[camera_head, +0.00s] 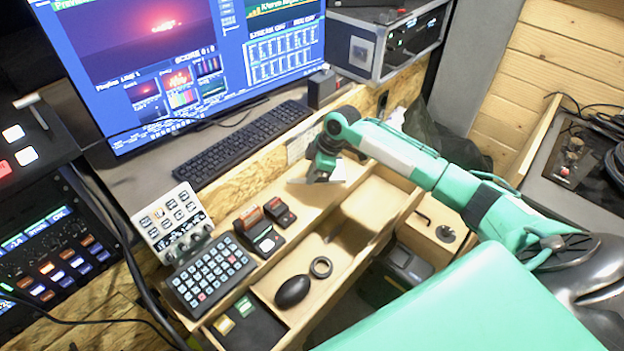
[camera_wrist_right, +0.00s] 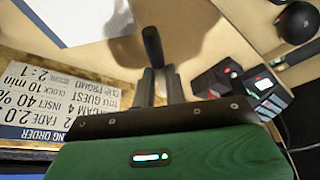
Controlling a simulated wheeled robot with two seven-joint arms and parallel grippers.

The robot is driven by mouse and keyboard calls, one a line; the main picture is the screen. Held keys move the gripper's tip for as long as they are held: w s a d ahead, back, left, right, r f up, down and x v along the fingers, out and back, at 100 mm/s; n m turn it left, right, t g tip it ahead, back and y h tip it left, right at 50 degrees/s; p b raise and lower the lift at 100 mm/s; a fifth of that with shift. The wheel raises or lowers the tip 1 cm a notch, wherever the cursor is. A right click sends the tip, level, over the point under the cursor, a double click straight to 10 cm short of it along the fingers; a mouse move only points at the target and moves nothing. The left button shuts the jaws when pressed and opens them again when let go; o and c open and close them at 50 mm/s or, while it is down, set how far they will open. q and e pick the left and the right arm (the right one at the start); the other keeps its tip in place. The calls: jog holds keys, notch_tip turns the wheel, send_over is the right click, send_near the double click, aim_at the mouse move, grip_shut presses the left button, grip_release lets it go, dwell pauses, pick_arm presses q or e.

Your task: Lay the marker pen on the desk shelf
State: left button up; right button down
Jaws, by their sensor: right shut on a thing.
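The marker pen (camera_wrist_right: 152,45) is a dark stick standing out from between the two fingers of my right gripper (camera_wrist_right: 158,88) in the wrist view. My right gripper (camera_head: 323,174) is shut on it. In the head view the gripper points down over the wooden desk shelf (camera_head: 300,203), near its back right part, close to a white paper (camera_head: 345,170). I cannot make out the pen there, nor tell whether it touches the wood. My left gripper is not in view.
Left of the gripper stand small black boxes with red tops (camera_head: 250,217), a keypad (camera_head: 211,274) and a white control panel (camera_head: 172,222). A black mouse (camera_head: 292,291) and a ring (camera_head: 321,267) lie in the lower tray. A keyboard (camera_head: 240,145) lies behind. A printed card (camera_wrist_right: 45,98) is beside the gripper.

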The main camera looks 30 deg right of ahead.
notch_tip(320, 180, down, 3)
jog(key=shift+r, duration=0.2)
jog(key=shift+f, duration=0.1)
jog(key=shift+f, duration=0.1)
jog(key=c, duration=1.4)
grip_release()
jog(key=shift+c, duration=0.2)
